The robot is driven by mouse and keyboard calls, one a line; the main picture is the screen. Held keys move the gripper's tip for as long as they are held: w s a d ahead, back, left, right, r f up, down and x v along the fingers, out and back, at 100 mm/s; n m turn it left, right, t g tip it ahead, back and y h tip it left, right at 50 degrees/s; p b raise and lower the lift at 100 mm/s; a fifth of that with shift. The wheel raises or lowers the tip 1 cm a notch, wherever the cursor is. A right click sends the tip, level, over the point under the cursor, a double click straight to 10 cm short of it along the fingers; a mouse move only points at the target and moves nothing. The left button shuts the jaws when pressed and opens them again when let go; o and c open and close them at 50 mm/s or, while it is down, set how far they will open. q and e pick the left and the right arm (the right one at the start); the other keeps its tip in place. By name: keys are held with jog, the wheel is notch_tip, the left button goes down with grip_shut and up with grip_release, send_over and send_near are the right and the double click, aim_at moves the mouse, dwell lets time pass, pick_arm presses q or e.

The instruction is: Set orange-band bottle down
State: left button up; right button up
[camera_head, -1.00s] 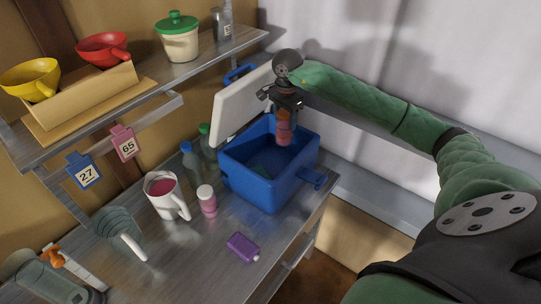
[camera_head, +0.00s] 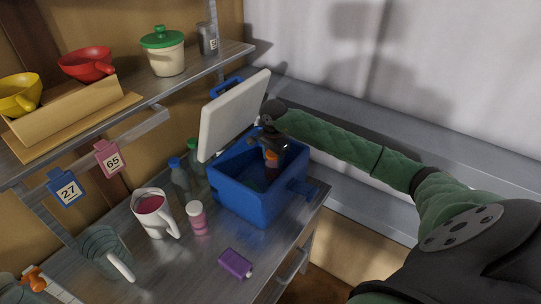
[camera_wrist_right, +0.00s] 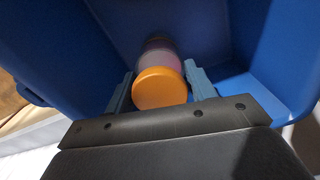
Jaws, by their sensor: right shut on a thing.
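The orange-band bottle (camera_head: 271,172) is upright inside the blue cooler box (camera_head: 236,200), its lower part hidden by the box wall. My right gripper (camera_head: 271,152) reaches down into the box and is shut on the bottle near its orange cap. In the right wrist view the orange cap (camera_wrist_right: 159,88) sits between the two fingers (camera_wrist_right: 160,90), with the pinkish body beyond it and blue walls around. I cannot tell whether the bottle's base touches the box floor. My left gripper is not in view.
The box's white lid (camera_head: 233,114) stands open behind it. A pink bottle with a white cap (camera_head: 197,218), a mug (camera_head: 154,213), clear bottles (camera_head: 180,177) and a purple item (camera_head: 235,263) share the metal counter. A shelf (camera_head: 150,95) hangs above at left.

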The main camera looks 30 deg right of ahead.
jog(key=shift+w+r, duration=0.1)
jog(key=shift+w, duration=0.35)
jog(key=shift+w+d, duration=0.2)
jog(key=shift+w, duration=0.35)
jog(key=shift+w+d, duration=0.2)
jog(key=shift+w, duration=0.35)
jog(key=shift+f+p, duration=0.3)
jog(key=shift+f, duration=0.1)
jog(key=shift+s+f, duration=0.1)
jog(key=shift+f, duration=0.25)
jog(key=o, duration=1.2)
jog(key=shift+r, duration=0.3)
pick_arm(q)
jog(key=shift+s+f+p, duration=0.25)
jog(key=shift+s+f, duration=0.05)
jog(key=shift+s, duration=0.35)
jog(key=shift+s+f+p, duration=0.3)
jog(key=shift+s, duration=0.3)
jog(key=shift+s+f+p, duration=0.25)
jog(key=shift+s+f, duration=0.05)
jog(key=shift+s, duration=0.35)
pick_arm(e)
jog(key=shift+r, duration=5.75)
